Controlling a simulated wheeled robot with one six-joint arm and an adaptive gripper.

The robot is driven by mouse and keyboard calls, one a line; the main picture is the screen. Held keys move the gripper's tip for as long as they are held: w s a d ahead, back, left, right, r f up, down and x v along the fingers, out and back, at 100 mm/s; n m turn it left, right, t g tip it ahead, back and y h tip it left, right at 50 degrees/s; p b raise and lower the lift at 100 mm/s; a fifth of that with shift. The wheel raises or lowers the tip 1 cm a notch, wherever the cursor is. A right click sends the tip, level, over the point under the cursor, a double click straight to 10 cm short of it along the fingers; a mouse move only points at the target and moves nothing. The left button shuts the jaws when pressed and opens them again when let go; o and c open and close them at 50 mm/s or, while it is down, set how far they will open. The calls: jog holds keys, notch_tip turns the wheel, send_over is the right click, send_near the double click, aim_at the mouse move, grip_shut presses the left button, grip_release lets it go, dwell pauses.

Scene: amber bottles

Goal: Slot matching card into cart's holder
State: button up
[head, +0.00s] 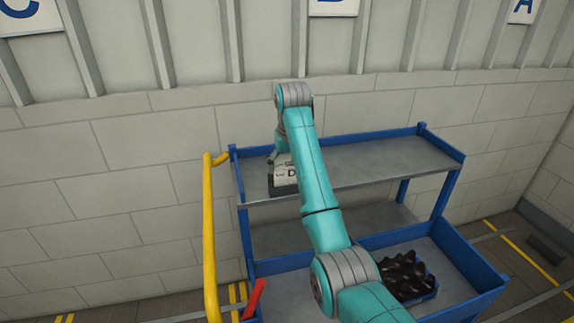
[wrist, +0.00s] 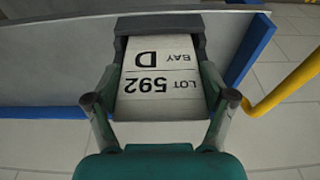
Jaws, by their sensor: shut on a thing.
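A white card (wrist: 160,68) printed "LOT 592 BAY D" shows upside down in the wrist view, between the fingers of my gripper (wrist: 160,90). My gripper is shut on it. A dark grey holder (wrist: 203,42) frames the far end of the card, at the cart's edge; I cannot tell how deep the card sits in it. In the head view the card (head: 285,173) shows at the left end of the blue cart's upper shelf (head: 370,165), in front of the dark holder (head: 284,191). My gripper (head: 279,157) is partly hidden by my arm there.
A yellow handle (head: 209,240) rises at the cart's left end. The lower deck holds a tray of dark bottles (head: 408,275) and a red object (head: 255,298) stands at its left. The upper shelf is otherwise bare. A block wall (head: 130,170) with lettered signs stands behind.

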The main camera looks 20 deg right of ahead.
jog(key=shift+f, duration=0.75)
jog(key=o, duration=0.9)
jog(key=shift+f, duration=0.1)
jog(key=shift+o, duration=0.2)
